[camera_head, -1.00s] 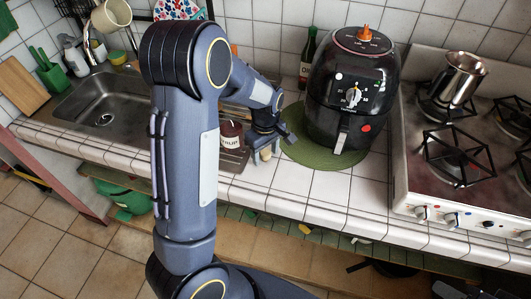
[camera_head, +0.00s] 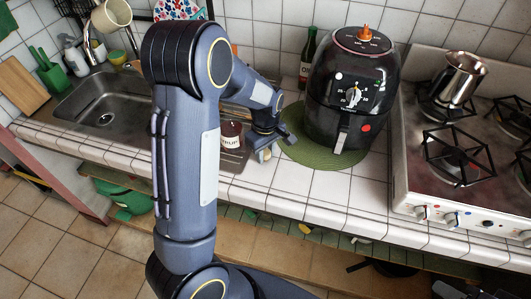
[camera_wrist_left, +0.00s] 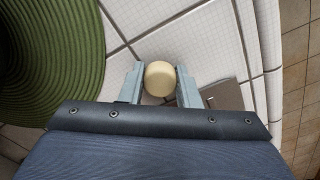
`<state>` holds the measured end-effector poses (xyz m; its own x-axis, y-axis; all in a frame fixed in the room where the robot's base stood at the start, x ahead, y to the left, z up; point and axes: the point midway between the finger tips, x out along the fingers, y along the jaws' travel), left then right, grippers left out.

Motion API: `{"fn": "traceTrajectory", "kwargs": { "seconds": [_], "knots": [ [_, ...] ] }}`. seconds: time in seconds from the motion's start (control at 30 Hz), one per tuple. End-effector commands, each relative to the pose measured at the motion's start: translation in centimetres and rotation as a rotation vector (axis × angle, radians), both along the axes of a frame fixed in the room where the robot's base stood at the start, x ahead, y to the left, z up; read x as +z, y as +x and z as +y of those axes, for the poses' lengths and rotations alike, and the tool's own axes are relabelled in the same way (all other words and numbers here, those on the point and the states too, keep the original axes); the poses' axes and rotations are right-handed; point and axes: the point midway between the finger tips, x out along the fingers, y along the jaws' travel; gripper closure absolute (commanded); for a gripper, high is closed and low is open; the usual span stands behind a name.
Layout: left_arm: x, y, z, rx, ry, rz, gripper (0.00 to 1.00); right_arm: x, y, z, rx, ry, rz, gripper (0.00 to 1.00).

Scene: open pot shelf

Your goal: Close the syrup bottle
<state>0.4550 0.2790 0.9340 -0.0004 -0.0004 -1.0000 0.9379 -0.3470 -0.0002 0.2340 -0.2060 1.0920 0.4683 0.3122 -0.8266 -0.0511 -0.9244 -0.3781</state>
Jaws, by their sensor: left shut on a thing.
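The syrup bottle (camera_head: 232,136), dark red with a white label, stands on the counter, partly hidden behind my left arm in the head view. My left gripper (camera_head: 264,153) is just right of the bottle and points down over the counter. It is shut on a round cream cap, which shows between its two fingers in the left wrist view (camera_wrist_left: 160,78). In the head view the cap is small and partly covered by the fingers. The bottle's top is hidden by my arm. My right gripper is not in view.
A black air fryer (camera_head: 350,95) stands on a green round mat (camera_head: 318,155) right of my gripper. A dark green bottle (camera_head: 308,60) is behind it. The stove (camera_head: 470,185) with a metal pot (camera_head: 459,75) is at right, the sink (camera_head: 105,105) at left. The front counter tiles are clear.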

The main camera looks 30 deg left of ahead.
Motion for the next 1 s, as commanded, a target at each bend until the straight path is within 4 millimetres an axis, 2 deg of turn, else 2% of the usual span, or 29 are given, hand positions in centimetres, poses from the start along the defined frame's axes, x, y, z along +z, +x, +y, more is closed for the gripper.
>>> {"fn": "traceTrajectory", "kwargs": {
  "seconds": [0.17,0.3,0.57,0.7,0.8,1.0],
  "knots": [
    [0.9,0.1,0.0,0.000,0.000,-0.004,0.92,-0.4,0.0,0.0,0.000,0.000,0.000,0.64],
    [3.1,0.2,0.0,-0.001,-0.002,-0.010,0.92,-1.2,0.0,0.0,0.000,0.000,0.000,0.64],
    [9.5,-5.3,0.1,-0.001,-0.005,-0.011,0.92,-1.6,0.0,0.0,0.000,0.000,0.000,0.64],
    [10.7,-8.8,0.2,-0.001,-0.005,-0.007,0.92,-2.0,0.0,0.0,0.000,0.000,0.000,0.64],
    [11.5,-10.8,0.3,-0.001,-0.003,-0.005,0.92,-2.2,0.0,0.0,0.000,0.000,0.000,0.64],
    [12.6,-13.2,0.4,0.000,-0.001,-0.003,0.92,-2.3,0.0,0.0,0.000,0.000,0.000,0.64]
  ]
}}
